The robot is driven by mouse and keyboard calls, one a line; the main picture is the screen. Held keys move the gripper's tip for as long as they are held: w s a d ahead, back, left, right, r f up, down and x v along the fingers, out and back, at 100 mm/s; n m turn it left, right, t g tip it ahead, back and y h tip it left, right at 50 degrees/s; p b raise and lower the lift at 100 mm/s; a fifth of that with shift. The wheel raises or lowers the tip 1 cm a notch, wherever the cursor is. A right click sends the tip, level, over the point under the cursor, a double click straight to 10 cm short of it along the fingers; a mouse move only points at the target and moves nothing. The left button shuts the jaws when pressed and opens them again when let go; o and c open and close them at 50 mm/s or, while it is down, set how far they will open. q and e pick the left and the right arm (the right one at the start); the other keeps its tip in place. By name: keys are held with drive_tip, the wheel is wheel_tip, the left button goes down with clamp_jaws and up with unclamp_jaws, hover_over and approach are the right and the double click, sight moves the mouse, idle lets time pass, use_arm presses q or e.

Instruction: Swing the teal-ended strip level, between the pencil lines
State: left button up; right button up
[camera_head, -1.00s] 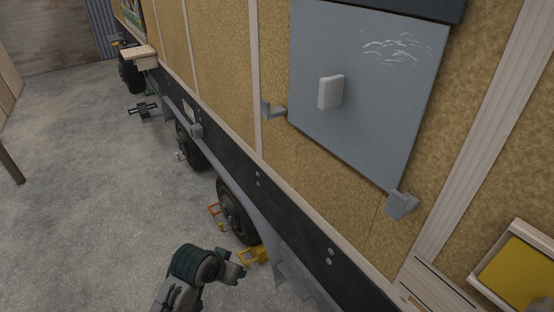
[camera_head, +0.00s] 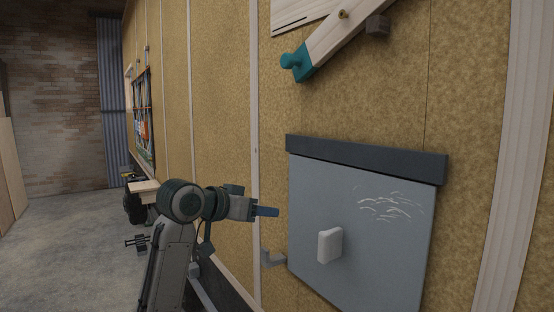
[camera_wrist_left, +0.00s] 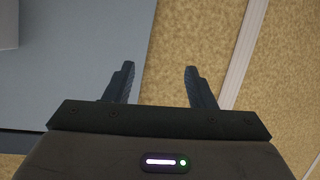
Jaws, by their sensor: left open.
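The wooden strip (camera_head: 338,33) is at the top of the head view, tilted, with its teal end (camera_head: 303,64) low on the left and the rest rising to the right out of the picture. A brass screw (camera_head: 343,14) shows on the strip. One pale panel with dark lines (camera_head: 296,14) lies behind it; I cannot tell whether these are the pencil lines. My left gripper (camera_head: 268,211) is below and left of the teal end, apart from it. In the left wrist view its fingers (camera_wrist_left: 158,85) are open and empty. My right gripper is not in view.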

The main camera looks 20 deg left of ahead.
use_arm(q)
drive_tip(key=s+r+m+t+h, duration=0.1)
drive_tip(key=s+r, duration=0.1)
drive_tip(key=r, duration=0.8)
drive_tip(key=s+r+m+h, duration=0.1)
drive_tip(key=s+r, duration=0.1)
drive_tip(key=r, duration=0.7)
drive_tip(key=m+h, duration=0.2)
approach(284, 62)
drive_tip(key=shift+t, duration=0.4)
drive_tip(key=p+x, duration=0.4)
drive_tip(key=x, duration=0.3)
drive_tip(key=shift+d+f, duration=0.1)
drive_tip(key=shift+w+d+f+p, duration=0.1)
drive_tip(key=shift+w+d+p, duration=0.25)
drive_tip(key=shift+w, duration=0.15)
